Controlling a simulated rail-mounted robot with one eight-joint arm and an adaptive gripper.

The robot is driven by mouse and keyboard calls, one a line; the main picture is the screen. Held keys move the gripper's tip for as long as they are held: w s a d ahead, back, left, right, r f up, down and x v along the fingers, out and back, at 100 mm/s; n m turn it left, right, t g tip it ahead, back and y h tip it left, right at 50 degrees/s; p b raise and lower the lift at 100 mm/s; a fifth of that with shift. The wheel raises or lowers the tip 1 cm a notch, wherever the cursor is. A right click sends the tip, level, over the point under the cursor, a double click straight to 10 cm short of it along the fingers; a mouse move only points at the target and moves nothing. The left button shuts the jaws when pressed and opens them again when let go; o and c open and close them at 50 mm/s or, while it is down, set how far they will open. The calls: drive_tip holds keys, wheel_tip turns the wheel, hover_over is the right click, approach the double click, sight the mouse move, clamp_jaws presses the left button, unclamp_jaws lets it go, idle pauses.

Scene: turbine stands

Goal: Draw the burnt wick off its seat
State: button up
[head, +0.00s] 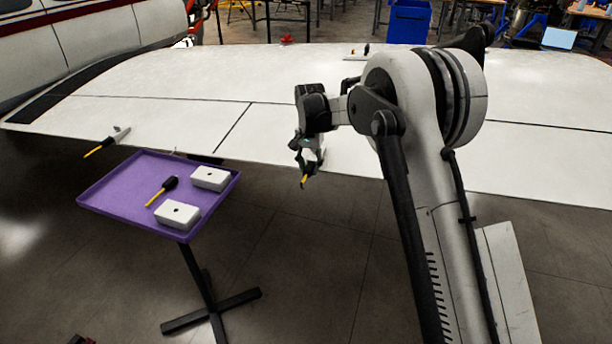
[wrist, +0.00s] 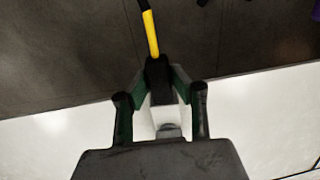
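In the head view my gripper (head: 309,163) is at the wing's near edge, and a yellow wick tip (head: 304,181) sticks out below it. The wrist view shows this wick (wrist: 150,33) with a black body, a yellow rod and a blackened end. Its black body is at the end of a white seat (wrist: 166,115) on the wing edge, in line with it. The fingertips of my gripper (wrist: 160,78) press close on both sides of the black body. Whether the wick is still fully in the seat is hidden.
A purple tray (head: 110,205) on a black stand holds two white blocks (head: 210,178) (head: 178,214) with holes and a loose black-and-yellow wick (head: 162,190). Another wick (head: 97,148) sits on the white wing (head: 190,80) at left. Floor between tray and my arm is clear.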

sight(304, 176)
drive_tip(key=shift+s+a+b, duration=0.2)
drive_tip(key=shift+s+b, duration=0.15)
drive_tip(key=shift+s, duration=0.4)
clamp_jaws()
drive_tip(key=shift+s+a+b, duration=0.25)
drive_tip(key=shift+s+b, duration=0.05)
drive_tip(key=shift+s, duration=0.55)
drive_tip(key=shift+s+a+b, duration=0.25)
drive_tip(key=shift+s+b, duration=0.05)
drive_tip(key=shift+s, duration=0.5)
drive_tip(key=shift+r+p, duration=1.6)
drive_tip(key=shift+r, duration=2.4)
